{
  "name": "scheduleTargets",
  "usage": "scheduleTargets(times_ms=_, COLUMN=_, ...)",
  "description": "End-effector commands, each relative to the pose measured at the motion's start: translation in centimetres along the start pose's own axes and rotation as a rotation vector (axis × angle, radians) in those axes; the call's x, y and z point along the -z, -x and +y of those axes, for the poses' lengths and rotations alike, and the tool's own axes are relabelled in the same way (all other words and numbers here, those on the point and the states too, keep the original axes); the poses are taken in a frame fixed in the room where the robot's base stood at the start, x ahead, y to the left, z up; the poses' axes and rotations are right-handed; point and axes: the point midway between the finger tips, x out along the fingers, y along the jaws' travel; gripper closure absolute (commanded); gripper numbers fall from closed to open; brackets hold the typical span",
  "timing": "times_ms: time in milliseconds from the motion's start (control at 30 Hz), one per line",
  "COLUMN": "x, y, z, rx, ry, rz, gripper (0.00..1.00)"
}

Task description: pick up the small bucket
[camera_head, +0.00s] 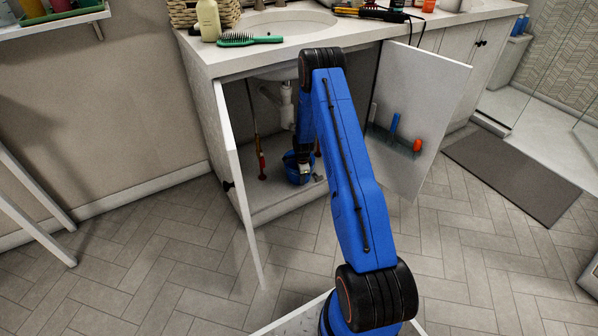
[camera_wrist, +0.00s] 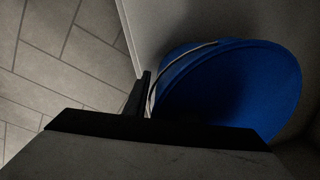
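The small bucket (camera_wrist: 262,85) is blue, with a thin pale wire handle (camera_wrist: 170,63) along its left side. It fills the right half of the wrist view. In the head view the bucket (camera_head: 293,173) stands inside the open cabinet under the sink, partly behind my arm. My gripper (camera_head: 304,167) is down in the cabinet at the bucket. In the wrist view a dark finger of my gripper (camera_wrist: 143,85) is close to the handle and the bucket's left edge. I cannot tell whether it touches or grips the handle.
The cabinet's left door (camera_head: 238,185) and right door (camera_head: 418,105) stand open on both sides of my arm. Sink pipes (camera_head: 286,105) are behind the bucket. The counter (camera_head: 290,50) is above, with a green brush (camera_head: 250,39). The tiled floor in front is clear.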

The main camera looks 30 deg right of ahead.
Motion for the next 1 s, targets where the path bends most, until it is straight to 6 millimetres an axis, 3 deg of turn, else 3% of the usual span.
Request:
scheduleTargets(times_ms=33, x=0.0, y=0.0, z=0.0, rx=0.0, ry=0.0, rz=0.0, gripper=0.78)
scheduleTargets(times_ms=133, x=0.0, y=0.0, z=0.0, rx=0.0, ry=0.0, rz=0.0, gripper=1.0)
scheduleTargets(times_ms=567, x=0.0, y=0.5, z=-0.1, rx=0.001, ry=0.0, rz=0.0, gripper=1.0)
scheduleTargets(times_ms=1000, x=0.0, y=7.4, z=-0.9, rx=0.002, ry=0.0, rz=0.0, gripper=1.0)
